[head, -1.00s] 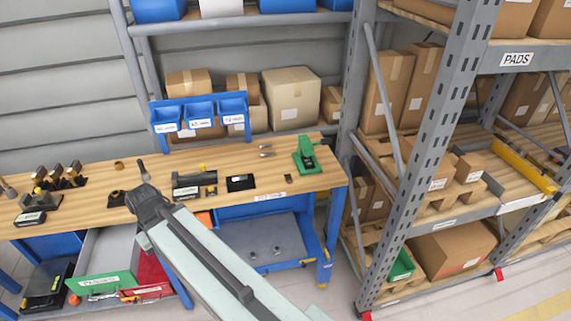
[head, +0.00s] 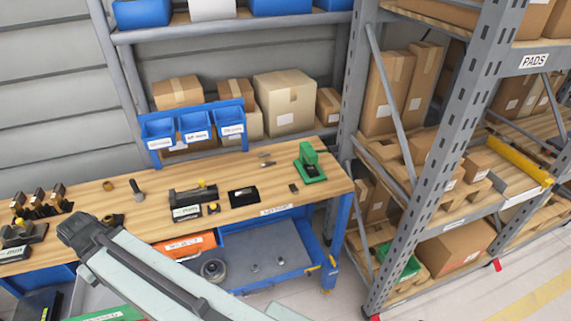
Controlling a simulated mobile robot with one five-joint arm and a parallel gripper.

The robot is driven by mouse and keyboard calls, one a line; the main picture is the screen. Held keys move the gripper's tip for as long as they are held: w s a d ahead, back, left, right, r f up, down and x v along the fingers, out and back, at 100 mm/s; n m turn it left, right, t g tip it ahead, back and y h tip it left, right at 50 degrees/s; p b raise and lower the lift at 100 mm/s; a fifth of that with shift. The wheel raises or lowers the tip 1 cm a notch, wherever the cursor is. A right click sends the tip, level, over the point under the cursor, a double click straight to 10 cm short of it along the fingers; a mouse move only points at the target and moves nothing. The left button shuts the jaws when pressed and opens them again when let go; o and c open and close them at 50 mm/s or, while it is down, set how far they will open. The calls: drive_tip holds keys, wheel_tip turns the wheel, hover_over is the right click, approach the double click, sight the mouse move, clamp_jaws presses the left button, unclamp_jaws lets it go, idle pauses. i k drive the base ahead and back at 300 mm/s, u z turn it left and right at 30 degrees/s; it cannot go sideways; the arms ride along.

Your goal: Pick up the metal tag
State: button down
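A small dark flat piece (head: 293,188) lies on the wooden workbench (head: 330,181), just left of the green press (head: 309,164). It may be the metal tag, but it is too small to be sure. Small silvery pieces (head: 266,162) lie farther back on the bench. A black rectangular plate or tray (head: 243,197) lies left of the small dark piece. My arm reaches from the bottom up to the left, and its dark end with my gripper (head: 80,229) is over the bench's front left part, well left of these pieces. Its fingers cannot be made out.
A dark fixture (head: 193,195) with a yellow knob and several dark tools (head: 40,200) stand on the bench. Blue bins (head: 195,127) hang above its back edge. An orange drawer (head: 185,246) is under it. A grey shelving rack (head: 420,150) stands close on the right.

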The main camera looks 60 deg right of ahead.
sight(310, 169)
drive_tip(key=u, duration=0.05)
drive_tip(key=i, duration=0.35)
drive_tip(key=z, duration=0.85)
drive_tip(key=k, duration=1.3)
drive_tip(key=z, duration=1.15)
drive_tip(key=i, duration=0.9)
drive_tip(key=u, duration=0.05)
